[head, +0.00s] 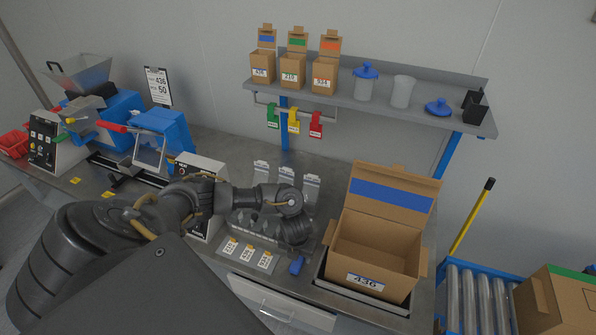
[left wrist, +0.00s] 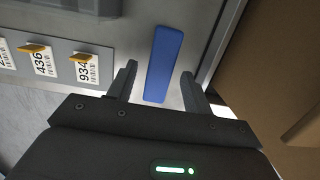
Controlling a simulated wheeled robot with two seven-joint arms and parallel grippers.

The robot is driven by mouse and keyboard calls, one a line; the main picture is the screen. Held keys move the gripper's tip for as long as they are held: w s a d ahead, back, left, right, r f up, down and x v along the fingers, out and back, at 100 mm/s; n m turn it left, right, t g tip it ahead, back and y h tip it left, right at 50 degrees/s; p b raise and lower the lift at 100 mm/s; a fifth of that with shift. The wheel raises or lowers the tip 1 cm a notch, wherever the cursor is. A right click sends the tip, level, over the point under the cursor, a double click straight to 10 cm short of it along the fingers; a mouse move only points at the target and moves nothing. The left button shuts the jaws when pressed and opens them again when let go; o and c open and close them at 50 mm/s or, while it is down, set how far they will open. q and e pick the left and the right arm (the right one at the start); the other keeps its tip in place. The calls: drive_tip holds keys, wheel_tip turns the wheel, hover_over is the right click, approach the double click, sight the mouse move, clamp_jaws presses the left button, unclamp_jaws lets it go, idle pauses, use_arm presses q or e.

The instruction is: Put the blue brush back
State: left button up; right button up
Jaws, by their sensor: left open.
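The blue brush (head: 297,265) shows as a small blue block at the bench's front, left of the open carton. In the left wrist view the brush (left wrist: 164,62) is a long blue bar on a grey surface; its lower end lies between my fingers in the picture. My left gripper (left wrist: 159,80) is open, one finger on each side of the brush, with gaps on both sides. I cannot tell how far above the surface the fingertips are. In the head view my left wrist hides the fingers. My right gripper is not in view.
An open carton (head: 368,284) labelled 436 stands close right of the brush. Numbered cards (head: 247,253) lie to its left. A shelf (head: 430,106) with small boxes and containers is behind. A roller conveyor (head: 470,300) is at right, blue machines (head: 160,135) at left.

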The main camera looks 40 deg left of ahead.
use_arm(q)
wheel_tip(320, 180, up, 8)
drive_tip(key=s+p, duration=0.1)
drive_tip(key=shift+d+r, duration=0.2)
drive_tip(key=shift+r, duration=0.05)
idle(0.4)
